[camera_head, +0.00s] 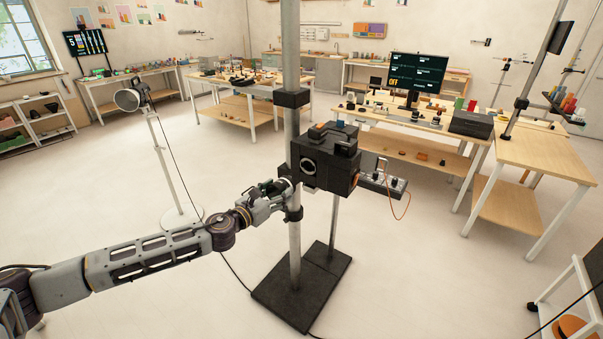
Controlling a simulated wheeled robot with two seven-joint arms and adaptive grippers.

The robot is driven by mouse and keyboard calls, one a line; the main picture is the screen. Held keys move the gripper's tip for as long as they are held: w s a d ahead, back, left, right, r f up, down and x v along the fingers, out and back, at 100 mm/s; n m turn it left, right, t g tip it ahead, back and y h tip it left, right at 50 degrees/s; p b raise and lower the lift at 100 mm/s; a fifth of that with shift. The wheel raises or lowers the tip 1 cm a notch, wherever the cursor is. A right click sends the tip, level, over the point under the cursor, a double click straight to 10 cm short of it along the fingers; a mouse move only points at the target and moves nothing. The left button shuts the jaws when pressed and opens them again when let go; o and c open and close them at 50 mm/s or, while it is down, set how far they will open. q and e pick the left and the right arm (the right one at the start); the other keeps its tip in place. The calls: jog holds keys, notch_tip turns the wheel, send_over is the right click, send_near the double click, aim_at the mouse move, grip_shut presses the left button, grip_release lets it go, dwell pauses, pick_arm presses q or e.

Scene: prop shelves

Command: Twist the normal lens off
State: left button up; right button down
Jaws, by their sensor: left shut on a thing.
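A black boxy camera (335,161) is mounted on a grey upright post in the middle of the head view. My left gripper (284,187) is just left of and below this mount, beside the post. It is shut on a small dark thing, which looks like the normal lens; the fingers hide most of it. I cannot tell whether this thing touches the camera. My right gripper is out of view.
The post (294,236) stands on a black floor plate (301,287). A small shelf with knobs and an orange cable (384,183) is right of the camera. A lamp on a white stand (131,97) is at left. Workbenches (423,133) stand behind; the floor between is mostly clear.

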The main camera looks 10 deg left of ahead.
pick_arm(q)
jog(key=shift+f+g+y, duration=0.4)
jog(key=shift+g, duration=0.75)
jog(key=shift+f+g+y, duration=0.4)
jog(key=shift+g, duration=0.75)
jog(key=shift+f+g+y, duration=0.4)
jog(key=shift+g, duration=0.8)
jog(key=shift+f+g, duration=0.2)
jog(key=shift+g, duration=0.3)
jog(key=shift+f+g+y, duration=0.4)
jog(key=shift+g+y, duration=0.2)
jog(key=shift+g, duration=0.4)
jog(key=shift+f+g+y, duration=0.3)
jog(key=shift+f+g, duration=0.05)
jog(key=shift+g, duration=0.55)
jog(key=shift+f+g+y, duration=0.3)
jog(key=shift+f+g, duration=0.05)
jog(key=shift+g, duration=0.5)
jog(key=shift+f+g+y, duration=0.3)
jog(key=shift+g, duration=0.55)
jog(key=shift+a, duration=0.1)
jog(key=shift+n, duration=0.3)
